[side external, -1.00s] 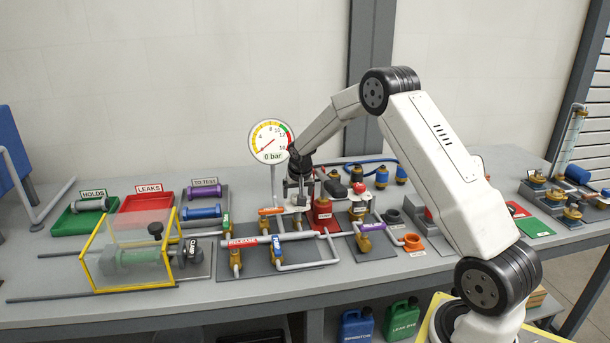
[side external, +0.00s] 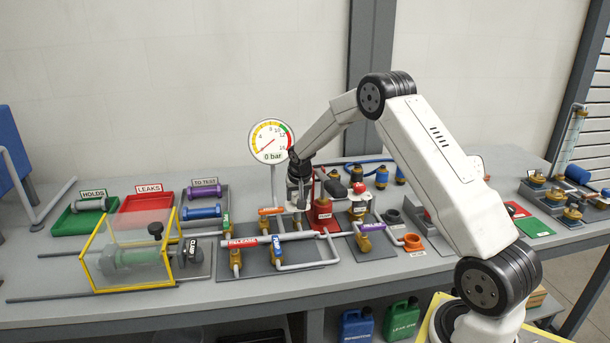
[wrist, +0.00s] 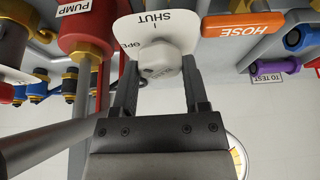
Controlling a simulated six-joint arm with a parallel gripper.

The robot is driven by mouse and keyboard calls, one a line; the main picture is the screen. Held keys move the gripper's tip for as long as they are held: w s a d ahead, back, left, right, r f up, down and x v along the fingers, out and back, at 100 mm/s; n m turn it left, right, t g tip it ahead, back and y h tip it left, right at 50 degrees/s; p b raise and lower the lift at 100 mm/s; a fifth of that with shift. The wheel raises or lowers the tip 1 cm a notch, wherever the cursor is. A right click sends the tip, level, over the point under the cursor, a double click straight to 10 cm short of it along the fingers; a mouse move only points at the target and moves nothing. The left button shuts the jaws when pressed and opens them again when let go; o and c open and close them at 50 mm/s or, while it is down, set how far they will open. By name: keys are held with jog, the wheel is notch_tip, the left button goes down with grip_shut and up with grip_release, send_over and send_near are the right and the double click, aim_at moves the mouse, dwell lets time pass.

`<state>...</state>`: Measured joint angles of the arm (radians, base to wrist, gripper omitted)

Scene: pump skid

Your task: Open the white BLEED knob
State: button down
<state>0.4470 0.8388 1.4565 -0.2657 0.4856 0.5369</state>
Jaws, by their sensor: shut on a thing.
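The white BLEED knob (wrist: 158,62) shows in the wrist view in front of a white dial plate (wrist: 150,28) marked SHUT and, partly hidden, OPEN. My gripper (wrist: 160,78) has one finger on each side of the knob and is shut on it. The lettering on the knob is too small to read. In the side external view my gripper (side external: 299,204) points down behind the RELEASE pipe, and it hides the knob there.
The orange HOSE handle (wrist: 243,31) is close at the right in the wrist view, and the red PUMP body (wrist: 88,30) at the left. The gauge (side external: 269,142) reads 0 bar. The RELEASE (side external: 243,243) and purple RELIEF (side external: 371,227) handles stand in front.

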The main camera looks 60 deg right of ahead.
jog(key=shift+n+t+y, duration=0.3)
jog(key=shift+n+y, duration=0.5)
jog(key=shift+n, duration=1.4)
jog(key=shift+c, duration=0.5)
grip_release()
jog(key=shift+r, duration=0.15)
jog(key=v, duration=0.7)
jog(key=shift+s+r, duration=0.2)
jog(key=shift+s, duration=0.05)
